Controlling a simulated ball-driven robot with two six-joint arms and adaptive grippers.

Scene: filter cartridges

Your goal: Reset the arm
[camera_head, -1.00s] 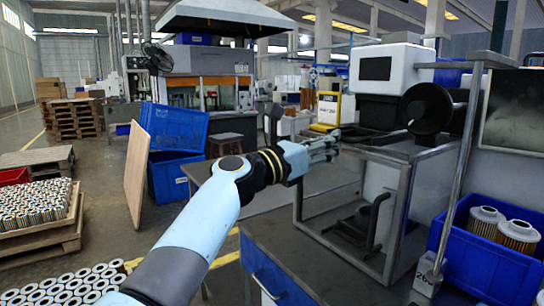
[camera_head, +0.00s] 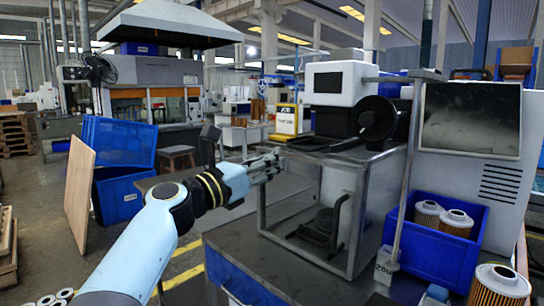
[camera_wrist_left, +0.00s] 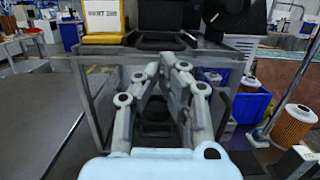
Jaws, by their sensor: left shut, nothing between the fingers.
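My left arm comes in from the lower left of the head view. Its gripper (camera_head: 268,165) is shut and empty, raised in front of the left side of a metal-framed machine stand (camera_head: 350,190). In the left wrist view the gripper (camera_wrist_left: 168,62) points at the same stand, its fingers drawn together at the tips with nothing between them. My right arm and gripper do not show in either view.
A blue bin (camera_head: 432,245) with filter cartridges (camera_head: 456,222) stands right of the stand. Another cartridge (camera_head: 500,284) is at the lower right. A monitor (camera_head: 470,120) is behind. A wooden board (camera_head: 79,192) leans by blue crates (camera_head: 122,192).

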